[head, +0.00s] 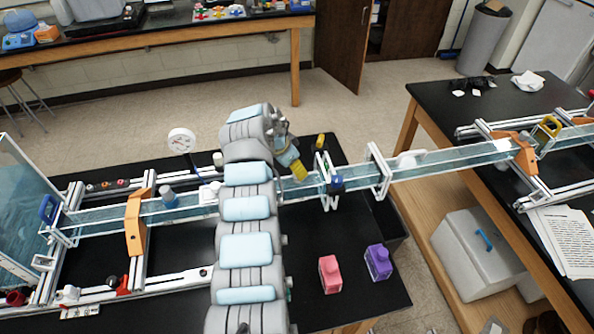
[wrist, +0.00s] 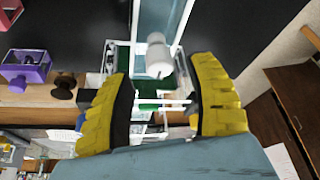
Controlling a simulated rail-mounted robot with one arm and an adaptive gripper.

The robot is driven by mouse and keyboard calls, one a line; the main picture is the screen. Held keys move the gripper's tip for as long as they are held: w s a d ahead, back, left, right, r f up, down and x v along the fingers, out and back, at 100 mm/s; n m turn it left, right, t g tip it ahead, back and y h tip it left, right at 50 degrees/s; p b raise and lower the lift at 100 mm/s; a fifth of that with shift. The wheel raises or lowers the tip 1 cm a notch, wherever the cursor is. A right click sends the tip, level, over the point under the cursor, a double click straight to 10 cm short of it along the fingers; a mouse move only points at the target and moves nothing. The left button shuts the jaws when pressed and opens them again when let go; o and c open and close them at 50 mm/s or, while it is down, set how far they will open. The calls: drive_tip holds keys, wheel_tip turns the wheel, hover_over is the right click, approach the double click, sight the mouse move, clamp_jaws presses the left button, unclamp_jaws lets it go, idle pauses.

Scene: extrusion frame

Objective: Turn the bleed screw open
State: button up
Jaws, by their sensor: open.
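My gripper (wrist: 165,108) is open, with nothing between its yellow fingers. In the head view, it (head: 310,156) hangs over the clear channel, just left of the clear flange plates (head: 380,172). A small white cylindrical knob (wrist: 157,58), which looks like the bleed screw, stands on the channel (wrist: 180,15) in the wrist view. It appears beyond the fingertips, roughly between them, and I see no contact. In the head view I cannot pick this knob out; the gripper and arm cover that stretch of channel.
Orange brackets (head: 135,225) support the channel. The black tabletop (head: 340,300) around the bottles is mostly clear.

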drive_tip(key=shift+x, duration=1.55)
clamp_jaws()
